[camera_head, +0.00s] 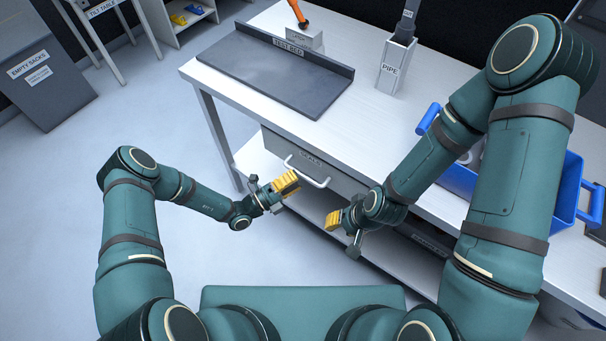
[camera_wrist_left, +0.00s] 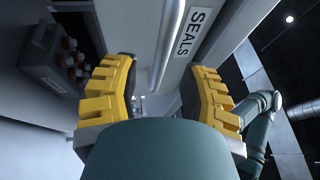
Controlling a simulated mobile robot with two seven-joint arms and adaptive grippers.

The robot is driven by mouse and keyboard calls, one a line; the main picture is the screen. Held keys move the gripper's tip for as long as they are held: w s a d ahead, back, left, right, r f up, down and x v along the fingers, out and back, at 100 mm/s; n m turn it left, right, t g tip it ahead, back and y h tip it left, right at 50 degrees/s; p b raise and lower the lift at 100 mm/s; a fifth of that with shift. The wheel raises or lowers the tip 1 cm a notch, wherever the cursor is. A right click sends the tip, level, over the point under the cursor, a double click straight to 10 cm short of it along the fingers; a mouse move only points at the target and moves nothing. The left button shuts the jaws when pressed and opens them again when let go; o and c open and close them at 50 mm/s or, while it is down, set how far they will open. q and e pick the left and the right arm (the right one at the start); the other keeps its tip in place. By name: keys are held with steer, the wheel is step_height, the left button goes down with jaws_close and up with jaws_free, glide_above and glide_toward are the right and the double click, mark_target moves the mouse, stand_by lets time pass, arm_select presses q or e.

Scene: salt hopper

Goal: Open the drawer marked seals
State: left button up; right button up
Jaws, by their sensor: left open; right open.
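The drawer marked SEALS (camera_head: 341,183) sits under the white bench top and looks shut, its front flush below the edge. Its pale bar handle (camera_head: 307,173) runs along the front. My left gripper (camera_head: 287,184) is close to the left part of the handle, its yellow fingers open. In the left wrist view the handle (camera_wrist_left: 168,45) lies ahead between the open fingers (camera_wrist_left: 158,95), with the SEALS label (camera_wrist_left: 190,32) right of it; I cannot tell whether they touch. My right gripper (camera_head: 335,219) is open and empty, right of and nearer than the handle.
The bench top (camera_head: 345,125) carries a dark test bed tray (camera_head: 270,75), a pipe holder (camera_head: 394,68) and a blue crate (camera_head: 570,190). A lower shelf (camera_head: 262,163) runs beneath the drawer, with a dark bin on it. Open floor (camera_head: 120,110) lies left.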

mark_target(303, 174)
arm_select(q)
steer(key=shift+x, duration=1.55)
jaws_close()
steer(key=shift+a, duration=0.15)
arm_select(e)
steer(key=shift+s+f, duration=0.1)
